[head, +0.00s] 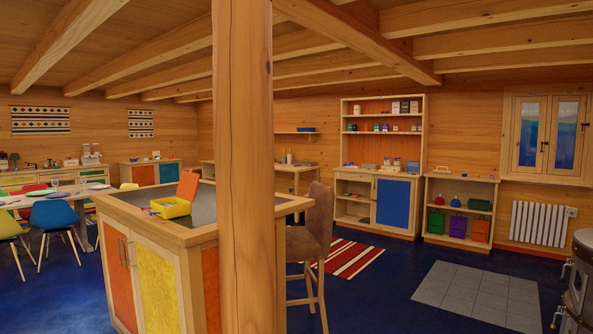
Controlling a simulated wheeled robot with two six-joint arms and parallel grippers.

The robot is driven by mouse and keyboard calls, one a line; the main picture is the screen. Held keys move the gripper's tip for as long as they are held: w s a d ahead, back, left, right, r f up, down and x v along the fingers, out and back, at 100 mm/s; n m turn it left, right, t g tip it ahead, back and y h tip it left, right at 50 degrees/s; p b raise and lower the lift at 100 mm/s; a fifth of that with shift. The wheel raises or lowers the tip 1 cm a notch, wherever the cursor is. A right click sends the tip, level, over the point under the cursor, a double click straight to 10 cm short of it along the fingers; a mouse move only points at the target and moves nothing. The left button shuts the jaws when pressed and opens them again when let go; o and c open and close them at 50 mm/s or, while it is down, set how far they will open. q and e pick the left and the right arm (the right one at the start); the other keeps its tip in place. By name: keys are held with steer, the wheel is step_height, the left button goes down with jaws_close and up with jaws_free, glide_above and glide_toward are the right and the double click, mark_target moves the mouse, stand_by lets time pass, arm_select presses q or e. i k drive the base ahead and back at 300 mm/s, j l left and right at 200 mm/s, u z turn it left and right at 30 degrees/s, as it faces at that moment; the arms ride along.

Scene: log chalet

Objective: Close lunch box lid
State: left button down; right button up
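A yellow lunch box (171,208) sits on the dark top of a wooden island at the left of the head view. Its orange-red lid (188,185) stands up, tilted, at the box's right rear side, so the box is open. Small items seem to be inside or beside it at the left, too small to tell. Neither of my grippers is in view.
A thick wooden post (245,160) rises in front of the island (205,232) and hides part of it. A brown high chair (312,235) stands at the island's right. A dining table with coloured chairs (54,215) is at far left. Blue floor (390,290) is open at right.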

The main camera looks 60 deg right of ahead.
mark_target(187, 189)
steer(key=i+l+z, duration=0.15)
steer(key=z, duration=0.3)
steer(key=i+l+z, duration=0.25)
steer(key=z, duration=0.15)
steer(key=i+l+z, duration=0.1)
steer(key=z, duration=0.35)
steer(key=i, duration=0.1)
